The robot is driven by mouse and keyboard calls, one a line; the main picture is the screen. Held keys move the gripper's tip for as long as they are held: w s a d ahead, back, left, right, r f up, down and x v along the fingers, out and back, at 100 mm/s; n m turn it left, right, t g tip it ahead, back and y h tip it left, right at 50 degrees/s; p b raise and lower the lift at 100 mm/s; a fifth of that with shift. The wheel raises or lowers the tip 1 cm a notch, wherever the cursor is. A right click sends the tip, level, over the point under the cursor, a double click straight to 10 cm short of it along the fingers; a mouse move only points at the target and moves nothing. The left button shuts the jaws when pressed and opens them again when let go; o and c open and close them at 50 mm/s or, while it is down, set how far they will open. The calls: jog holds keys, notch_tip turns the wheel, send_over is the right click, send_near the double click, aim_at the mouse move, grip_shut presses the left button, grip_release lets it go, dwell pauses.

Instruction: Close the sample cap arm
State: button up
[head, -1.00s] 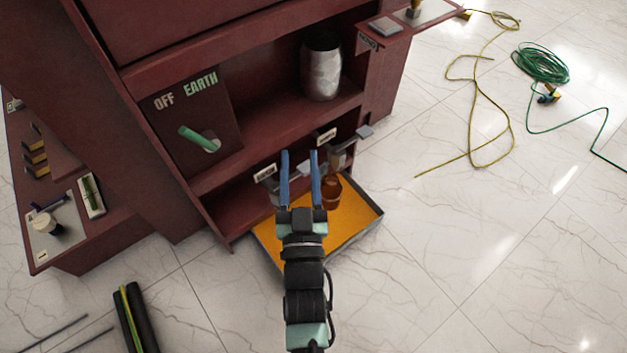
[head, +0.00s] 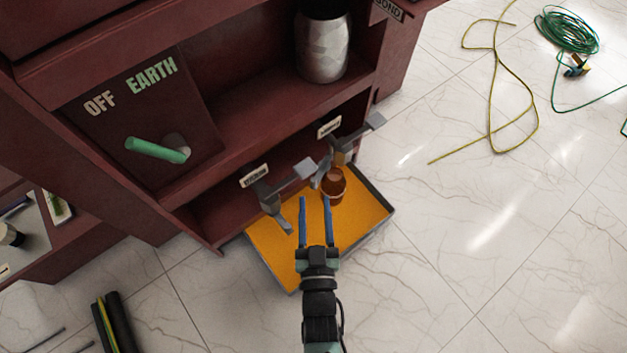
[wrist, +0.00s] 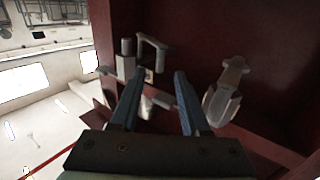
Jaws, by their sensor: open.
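Two grey valve fittings stick out of the low front of the dark red cabinet, each under a small white label too small to read surely. The right fitting (head: 343,150) has a flat handle and a grey arm (head: 324,172) hanging by a brown jar (head: 334,187). The left fitting (head: 270,196) has a similar handle and a hanging arm (head: 285,219). I cannot tell which arm is the sample cap arm. My gripper (head: 315,203) is open and empty, in front of and between the fittings. In the wrist view, one fitting (wrist: 222,95) shows right of my fingers.
An orange-floored tray (head: 274,258) lies under the fittings. A shelf above holds a silver canister (head: 323,50), and a green lever (head: 155,150) sits on the OFF/EARTH panel.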

aim_at(314, 185)
jog(key=w+b, duration=0.2)
jog(key=w, duration=0.4)
jog(key=shift+w, duration=0.1)
jog(key=shift+c, duration=0.3)
grip_shut()
dwell(1.0)
